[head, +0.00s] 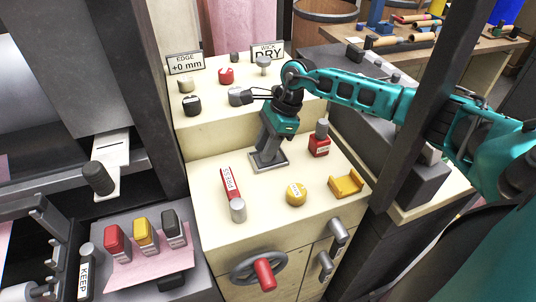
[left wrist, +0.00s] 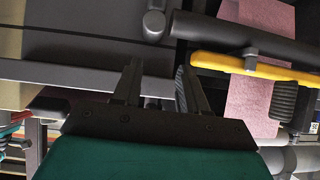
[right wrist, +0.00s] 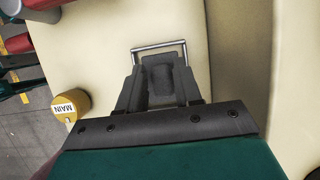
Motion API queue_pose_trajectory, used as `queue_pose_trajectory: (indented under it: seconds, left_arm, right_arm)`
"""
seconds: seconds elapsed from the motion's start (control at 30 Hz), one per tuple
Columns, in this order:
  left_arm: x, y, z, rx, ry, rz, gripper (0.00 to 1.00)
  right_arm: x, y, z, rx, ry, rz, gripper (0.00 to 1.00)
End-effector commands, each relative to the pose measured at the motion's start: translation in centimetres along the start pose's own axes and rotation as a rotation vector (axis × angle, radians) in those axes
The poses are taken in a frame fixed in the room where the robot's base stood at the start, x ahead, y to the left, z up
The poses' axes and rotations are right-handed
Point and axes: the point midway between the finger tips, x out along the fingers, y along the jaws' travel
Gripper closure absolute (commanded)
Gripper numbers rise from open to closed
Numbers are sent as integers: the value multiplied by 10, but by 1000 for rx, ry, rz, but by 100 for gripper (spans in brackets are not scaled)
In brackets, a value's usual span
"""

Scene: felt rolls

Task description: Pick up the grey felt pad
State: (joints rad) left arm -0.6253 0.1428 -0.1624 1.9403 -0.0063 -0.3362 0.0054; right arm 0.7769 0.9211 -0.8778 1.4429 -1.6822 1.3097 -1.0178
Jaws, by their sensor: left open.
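The grey felt pad seems to be the dark grey, textured piece (right wrist: 161,80) in the right wrist view, in front of a metal loop on the cream surface. My right gripper (right wrist: 160,85) has one finger at each side of it; whether the fingers press on it is unclear. In the head view my right gripper (head: 266,147) points down at a dark grey base (head: 283,160) on the cream bench, and the pad is mostly hidden.
Knobs and signs line the raised shelf behind. Red, yellow and grey blocks sit on pink felt (head: 135,268) at lower left.

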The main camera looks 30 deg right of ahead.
Motion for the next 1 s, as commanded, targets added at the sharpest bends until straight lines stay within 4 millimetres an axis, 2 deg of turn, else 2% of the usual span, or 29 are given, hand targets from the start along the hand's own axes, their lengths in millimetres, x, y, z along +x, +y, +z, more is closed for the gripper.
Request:
queue_pose_trajectory:
  seconds: [0.1, 0.3, 0.67, 1.0]
  left_arm:
    - [0, 0, -1, 0, 0, 0, 57]
    - [0, 0, -1, 0, 0, 0, 57]
    - [0, 0, -1, 0, 1, 0, 57]
    - [0, 0, -1, 0, 1, 0, 57]
  right_arm:
    - [6, 0, 0, 0, 1, 0, 66]
    - [7, 0, 0, 0, 1, 0, 67]
    - [6, 0, 0, 0, 1, 0, 100]
    - [6, 0, 0, 0, 1, -1, 100]
